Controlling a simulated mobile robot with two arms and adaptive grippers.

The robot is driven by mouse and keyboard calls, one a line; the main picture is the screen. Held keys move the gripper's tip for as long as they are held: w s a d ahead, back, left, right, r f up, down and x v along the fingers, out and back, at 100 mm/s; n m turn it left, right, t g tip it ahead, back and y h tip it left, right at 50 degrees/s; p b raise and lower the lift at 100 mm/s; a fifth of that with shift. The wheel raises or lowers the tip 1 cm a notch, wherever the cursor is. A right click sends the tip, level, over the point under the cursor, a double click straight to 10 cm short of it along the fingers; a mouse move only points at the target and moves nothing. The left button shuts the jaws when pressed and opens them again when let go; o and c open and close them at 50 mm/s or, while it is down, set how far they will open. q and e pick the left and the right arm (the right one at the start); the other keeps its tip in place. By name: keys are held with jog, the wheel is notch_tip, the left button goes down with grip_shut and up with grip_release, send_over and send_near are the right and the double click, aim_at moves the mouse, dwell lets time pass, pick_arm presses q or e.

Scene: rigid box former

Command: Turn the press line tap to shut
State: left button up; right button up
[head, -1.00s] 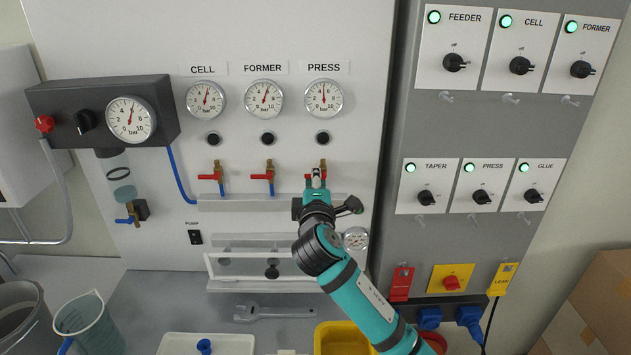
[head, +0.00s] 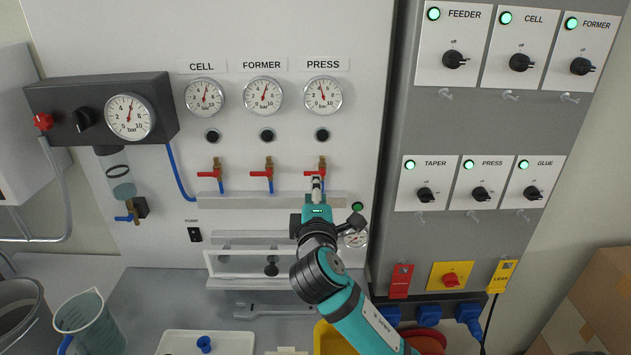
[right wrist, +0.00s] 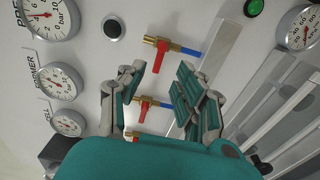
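The press line tap (head: 322,168) is the rightmost of three taps under the PRESS gauge (head: 322,95). It has a brass body, a red lever and a blue pipe below. In the right wrist view the press tap's red lever (right wrist: 157,60) lies across the pipe line. My right gripper (head: 317,188) is just below the tap in the head view and hides part of its pipe. In the right wrist view the right gripper (right wrist: 160,75) is open, its fingers spread to either side of the lever, with nothing held. My left gripper is not in view.
The former tap (head: 268,172) and cell tap (head: 216,174) stand to the left, levers also crosswise. A ledge (head: 270,199) runs under the taps. A green button (head: 357,207) and a small gauge (head: 355,238) are close right of my wrist. The grey switch cabinet (head: 390,130) stands farther right.

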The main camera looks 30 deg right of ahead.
jog(key=v, duration=0.6)
jog(key=shift+s, duration=0.2)
jog(key=shift+a, duration=0.1)
